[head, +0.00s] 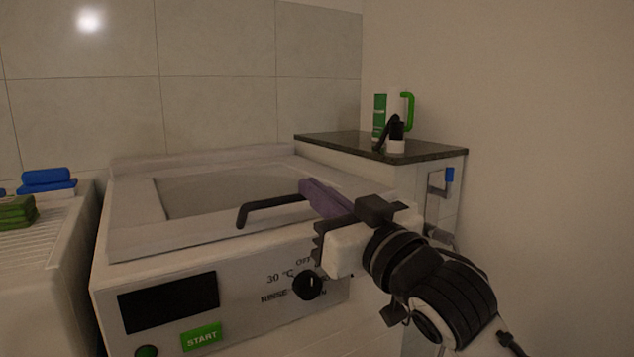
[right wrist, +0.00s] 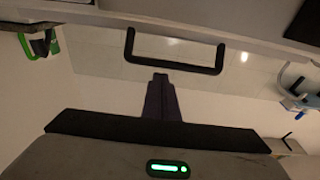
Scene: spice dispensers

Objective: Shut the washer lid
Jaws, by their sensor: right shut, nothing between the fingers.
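The white washer (head: 225,285) fills the lower middle of the head view. Its pale-framed lid (head: 135,210), with a grey centre panel, looks flat or nearly flat on top; I cannot tell if a small gap is left. A dark U-shaped handle shows at the lid (head: 268,206) and in the right wrist view (right wrist: 175,68). My right gripper (head: 308,186) comes in from the right over the lid's right front. Its purple fingers are together and empty; the tips (right wrist: 160,78) appear close to the handle, contact unclear. My left gripper is out of view.
A dark-topped counter (head: 345,140) stands behind right, bearing a green-and-white container (head: 380,112) and other items. The washer front has a START button (head: 201,337) and a black dial (head: 307,285). At left, a ribbed white surface (head: 45,240) holds green and blue items.

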